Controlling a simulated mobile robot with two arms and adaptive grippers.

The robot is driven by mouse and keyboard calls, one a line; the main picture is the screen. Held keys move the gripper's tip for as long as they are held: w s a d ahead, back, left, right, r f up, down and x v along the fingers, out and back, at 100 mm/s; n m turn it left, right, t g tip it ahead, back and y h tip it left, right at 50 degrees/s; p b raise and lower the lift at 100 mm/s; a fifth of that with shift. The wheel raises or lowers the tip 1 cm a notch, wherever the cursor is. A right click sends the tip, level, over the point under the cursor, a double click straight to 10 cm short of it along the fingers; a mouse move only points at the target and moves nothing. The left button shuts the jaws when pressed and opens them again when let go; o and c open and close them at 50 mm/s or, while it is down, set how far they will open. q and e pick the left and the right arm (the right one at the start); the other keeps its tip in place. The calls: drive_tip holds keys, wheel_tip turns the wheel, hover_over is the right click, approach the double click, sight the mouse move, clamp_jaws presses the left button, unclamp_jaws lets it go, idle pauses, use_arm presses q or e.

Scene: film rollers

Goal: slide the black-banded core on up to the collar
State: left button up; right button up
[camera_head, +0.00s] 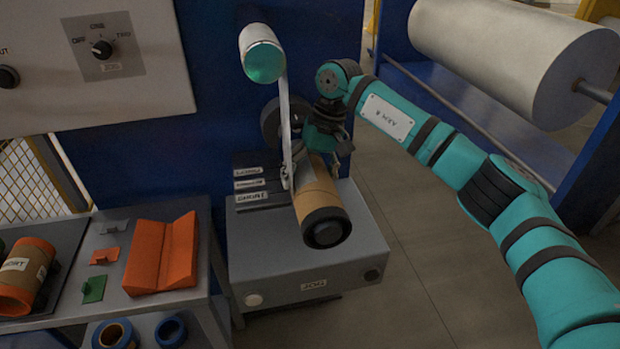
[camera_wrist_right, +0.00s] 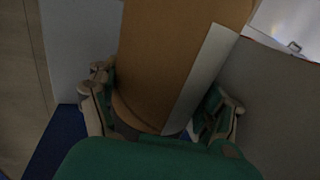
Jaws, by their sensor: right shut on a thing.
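The brown cardboard core (camera_head: 318,190) with a black band (camera_head: 318,217) at its near end is tilted toward me above the grey cabinet. A dark round piece shows in its near end. My right gripper (camera_head: 311,168) is shut around the core's far part. In the right wrist view the core (camera_wrist_right: 180,55) lies between the two fingers (camera_wrist_right: 160,110), with a pale strip along its side. A dark round flange (camera_head: 271,118), perhaps the collar, shows on the blue panel behind; the arm and core hide much of the area between. My left gripper is not in view.
A white film strip (camera_head: 286,125) runs from the upper roller (camera_head: 258,45) down beside the core. The grey cabinet (camera_head: 290,262) lies below. On the left bench are an orange V-block (camera_head: 160,255) and another core (camera_head: 22,275). A large white roll (camera_head: 510,50) stands right.

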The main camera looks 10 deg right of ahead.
sight(309, 156)
drive_tip(key=shift+w+a, duration=0.1)
drive_tip(key=shift+w, duration=1.3)
drive_tip(key=shift+w, duration=0.1)
drive_tip(key=shift+w+r+p, duration=0.1)
drive_tip(key=shift+w+p, duration=0.4)
drive_tip(key=shift+w, duration=0.75)
drive_tip(key=o, duration=1.4)
drive_tip(key=shift+w, duration=0.1)
